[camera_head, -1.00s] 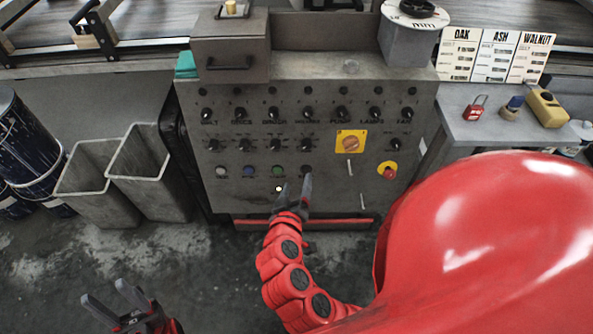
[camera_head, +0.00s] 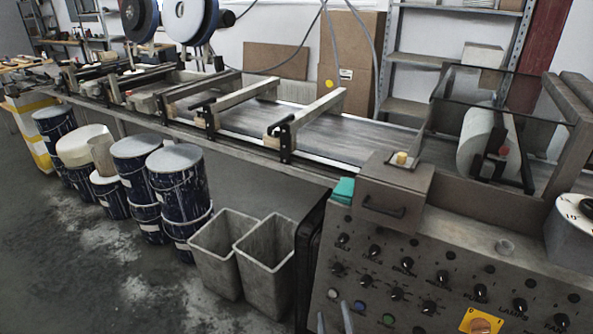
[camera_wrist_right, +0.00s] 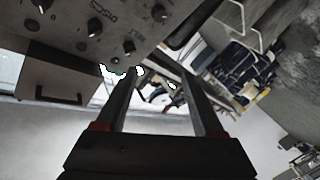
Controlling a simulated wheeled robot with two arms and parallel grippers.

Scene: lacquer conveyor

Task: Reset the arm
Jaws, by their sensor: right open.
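My right gripper (camera_head: 334,318) shows only its grey fingertips at the bottom edge of the head view, in front of the lower left of the grey control panel (camera_head: 385,247). The rest of my right arm is out of that view. In the right wrist view my right gripper (camera_wrist_right: 155,76) has its two fingers apart with nothing held between them. The control panel (camera_wrist_right: 120,15), with black knobs, is tilted at the top left there. My left gripper is not in view.
Two grey bins (camera_head: 228,238) stand left of the panel, beside several blue paint drums (camera_head: 180,186). The conveyor (camera_head: 320,130) runs behind them, with crossbars over it. A drawer box (camera_head: 395,190) sits on top of the panel. Open floor (camera_head: 60,255) lies at left.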

